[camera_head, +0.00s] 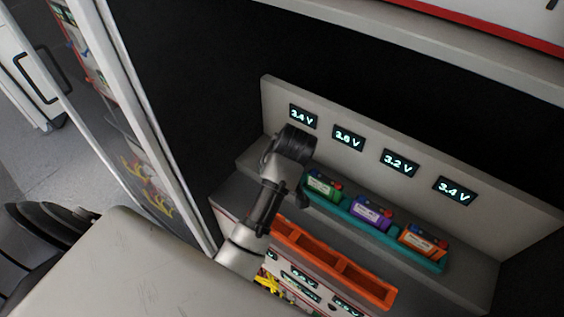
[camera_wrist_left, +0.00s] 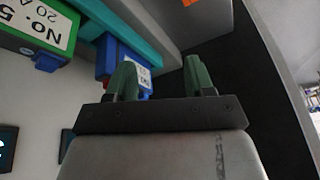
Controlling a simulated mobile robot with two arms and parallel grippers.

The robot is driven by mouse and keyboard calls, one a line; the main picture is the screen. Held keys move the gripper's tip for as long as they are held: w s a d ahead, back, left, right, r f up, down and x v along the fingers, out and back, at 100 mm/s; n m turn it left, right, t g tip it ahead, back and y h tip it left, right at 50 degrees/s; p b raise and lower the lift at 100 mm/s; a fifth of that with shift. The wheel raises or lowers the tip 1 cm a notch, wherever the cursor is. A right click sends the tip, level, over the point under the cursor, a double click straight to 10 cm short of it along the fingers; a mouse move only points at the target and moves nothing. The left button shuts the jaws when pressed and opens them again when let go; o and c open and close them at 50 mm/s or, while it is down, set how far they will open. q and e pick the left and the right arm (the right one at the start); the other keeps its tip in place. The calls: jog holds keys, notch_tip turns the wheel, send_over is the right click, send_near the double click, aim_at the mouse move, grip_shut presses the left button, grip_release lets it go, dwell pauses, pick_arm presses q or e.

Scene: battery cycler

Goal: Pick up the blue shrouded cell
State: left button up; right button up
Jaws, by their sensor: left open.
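The blue shrouded cell (camera_wrist_left: 108,60), with a white label, shows in the left wrist view at the teal rack, partly behind one fingertip. My left gripper (camera_wrist_left: 160,76) is open with green fingertips. The cell's labelled side reaches into the gap between them in the picture; I cannot tell whether they touch it. In the head view my left arm stands over the left end of the teal rack (camera_head: 405,254), and the blue cell and fingertips are hidden. My right gripper is in neither view.
Green (camera_head: 324,186), purple (camera_head: 372,215) and orange (camera_head: 423,241) cells sit in the teal rack, the green one nearest my arm. An empty orange tray (camera_head: 338,270) lies in front. A back panel (camera_head: 500,205) with voltage displays rises behind. A door frame (camera_head: 148,110) stands left.

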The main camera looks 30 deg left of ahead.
pick_arm(q)
jog(key=w+r+n, duration=0.1)
jog(key=w+r, duration=0.1)
jog(key=w+d+r+n, duration=0.1)
jog(key=w+r+n, duration=0.1)
jog(key=w+r+n+g, duration=0.1)
jog(key=w+r+n, duration=0.1)
jog(key=r, duration=0.1)
jog(key=shift+w+d+r+y, duration=0.1)
jog(key=shift+w+d+y, duration=0.3)
jog(key=shift+a, duration=0.1)
jog(key=b+x, duration=0.1)
jog(key=x, duration=0.4)
jog(key=shift+r, duration=0.1)
jog(key=shift+a+f+p, duration=0.2)
jog(key=shift+f+p, duration=0.2)
jog(key=shift+p, duration=0.1)
jog(key=p+x, duration=0.1)
jog(key=x, duration=0.2)
jog(key=shift+f+p, duration=0.35)
jog(key=shift+p, duration=0.05)
jog(key=shift+a+f, duration=0.15)
jog(key=shift+f, duration=0.35)
jog(key=shift+r, duration=0.1)
grip_shut()
